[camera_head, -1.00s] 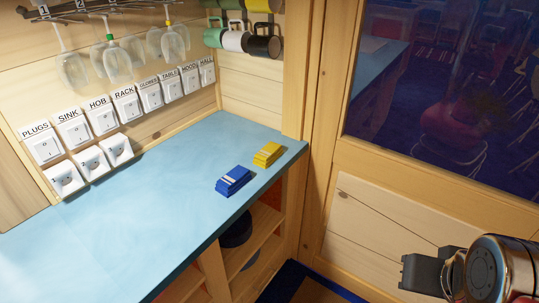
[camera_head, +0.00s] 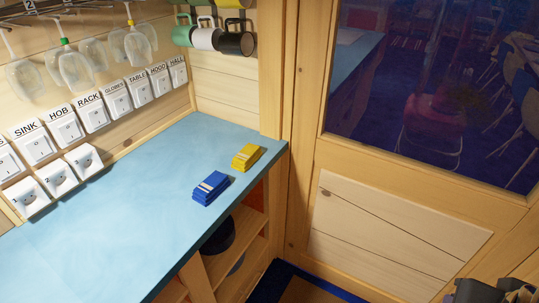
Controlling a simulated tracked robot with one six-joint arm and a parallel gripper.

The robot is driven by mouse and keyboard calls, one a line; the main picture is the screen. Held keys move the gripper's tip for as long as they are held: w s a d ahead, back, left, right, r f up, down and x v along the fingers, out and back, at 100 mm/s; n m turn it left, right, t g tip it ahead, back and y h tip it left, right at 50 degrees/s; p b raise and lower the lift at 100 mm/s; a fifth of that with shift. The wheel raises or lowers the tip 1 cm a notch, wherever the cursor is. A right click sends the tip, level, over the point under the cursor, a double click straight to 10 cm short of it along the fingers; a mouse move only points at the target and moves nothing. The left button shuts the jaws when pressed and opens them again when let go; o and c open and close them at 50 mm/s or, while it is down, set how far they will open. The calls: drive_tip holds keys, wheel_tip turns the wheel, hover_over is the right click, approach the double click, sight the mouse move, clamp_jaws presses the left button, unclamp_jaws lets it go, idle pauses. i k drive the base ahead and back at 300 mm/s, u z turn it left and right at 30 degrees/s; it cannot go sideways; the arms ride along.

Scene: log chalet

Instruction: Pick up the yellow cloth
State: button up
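The yellow cloth (camera_head: 246,157) is a small folded stack lying on the blue countertop (camera_head: 130,220), near its far right corner. A blue folded cloth (camera_head: 210,188) lies just in front of it and to the left, a small gap apart. My gripper (camera_head: 492,291) shows only in part at the bottom right corner, well away from the counter and both cloths. Its fingertips cannot be made out, so I cannot tell whether it is open.
Labelled switches and sockets (camera_head: 66,129) line the back wall. Glasses (camera_head: 75,68) and mugs (camera_head: 233,40) hang above the counter. Open shelves with a dark pan (camera_head: 219,236) are below. A wooden door with a dark window (camera_head: 430,95) stands at the right. The counter's left part is clear.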

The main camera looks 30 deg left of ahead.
sight(244, 161)
drive_tip(key=z, duration=0.55)
drive_tip(key=i, duration=1.15)
drive_tip(key=u, duration=2.85)
